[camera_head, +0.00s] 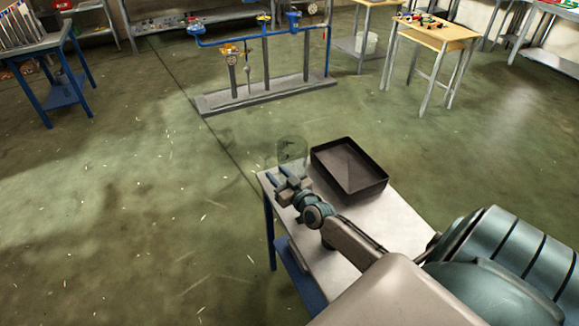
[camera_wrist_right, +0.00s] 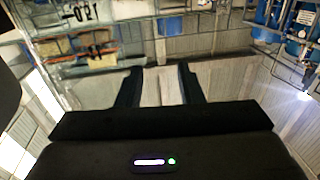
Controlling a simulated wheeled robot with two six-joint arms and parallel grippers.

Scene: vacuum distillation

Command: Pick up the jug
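The jug (camera_head: 291,149) is a see-through, faintly grey vessel by the far left corner of the white-topped table (camera_head: 388,226). Its lower part is hidden behind my right gripper (camera_head: 288,178), so I cannot tell whether it touches the table. My right gripper is just in front of the jug in the head view. In the right wrist view its two dark fingers (camera_wrist_right: 160,86) stand apart, with pale background showing between them. No clear outline of the jug shows there. My left gripper is not in view.
A black open tray (camera_head: 349,170) stands on the table, close to the right of my gripper. Open green floor (camera_head: 130,210) lies to the left. A blue pipe stand (camera_head: 265,98), a blue-legged table (camera_head: 45,75) and a wooden-topped table (camera_head: 435,32) are farther back.

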